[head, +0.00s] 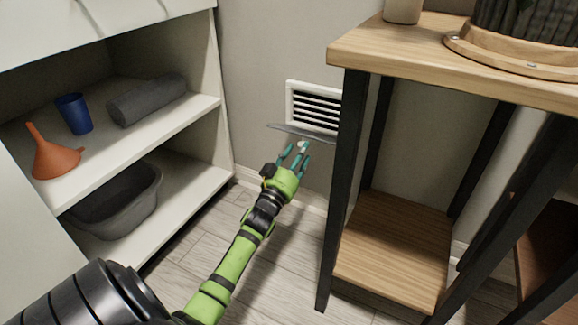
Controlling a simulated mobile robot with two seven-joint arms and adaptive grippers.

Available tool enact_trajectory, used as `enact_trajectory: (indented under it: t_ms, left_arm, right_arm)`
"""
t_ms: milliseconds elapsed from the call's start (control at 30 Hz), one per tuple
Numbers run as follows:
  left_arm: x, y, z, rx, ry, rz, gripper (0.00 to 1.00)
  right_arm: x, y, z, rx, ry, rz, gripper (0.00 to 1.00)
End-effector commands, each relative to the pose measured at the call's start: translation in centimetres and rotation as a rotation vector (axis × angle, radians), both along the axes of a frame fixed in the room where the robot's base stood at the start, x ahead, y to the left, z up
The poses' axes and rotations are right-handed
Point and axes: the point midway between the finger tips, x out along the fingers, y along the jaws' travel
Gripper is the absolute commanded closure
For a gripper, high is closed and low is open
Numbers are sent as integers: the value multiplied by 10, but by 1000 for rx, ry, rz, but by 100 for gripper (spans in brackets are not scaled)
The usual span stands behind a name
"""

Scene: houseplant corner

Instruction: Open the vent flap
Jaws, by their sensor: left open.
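The vent (314,105) is a white-framed grille with dark horizontal slats, low on the back wall, partly hidden by the table leg at its right. Its flap (296,132) is a thin grey plate that stands out from the grille's lower edge, roughly level, with the slats exposed above it. My left gripper (297,148), green with teal fingers, is open just below the flap, its fingertips pointing up toward it. A small pale knob or tip shows between the fingers; I cannot tell whether they touch the flap. My right gripper does not show.
A white shelf unit (190,190) at left holds an orange funnel (52,155), a blue cup (74,113), a grey rolled cloth (147,100) and a grey basin (115,200). A wooden table (450,70) with black legs stands close at right. The floor between is clear.

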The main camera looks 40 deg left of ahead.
Motion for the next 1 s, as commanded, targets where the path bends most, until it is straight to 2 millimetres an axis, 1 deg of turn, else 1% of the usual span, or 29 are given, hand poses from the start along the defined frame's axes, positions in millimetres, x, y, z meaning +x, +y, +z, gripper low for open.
enact_trajectory:
  t_ms: [33,200,300,433,600,1000]
  left_arm:
    - [-11,-3,-5,-2,5,0,50]
    - [-46,-12,-15,-4,6,-1,50]
    - [-64,-16,-20,-3,7,0,50]
    - [-81,-21,-25,-2,7,-1,50]
    - [-91,-23,-27,-2,6,-1,50]
    - [-91,-23,-27,-2,5,-1,50]
  right_arm:
    - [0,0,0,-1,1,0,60]
    - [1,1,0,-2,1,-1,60]
    - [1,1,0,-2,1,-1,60]
    - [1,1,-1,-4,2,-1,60]
    - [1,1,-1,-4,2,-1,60]
    - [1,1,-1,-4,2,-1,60]
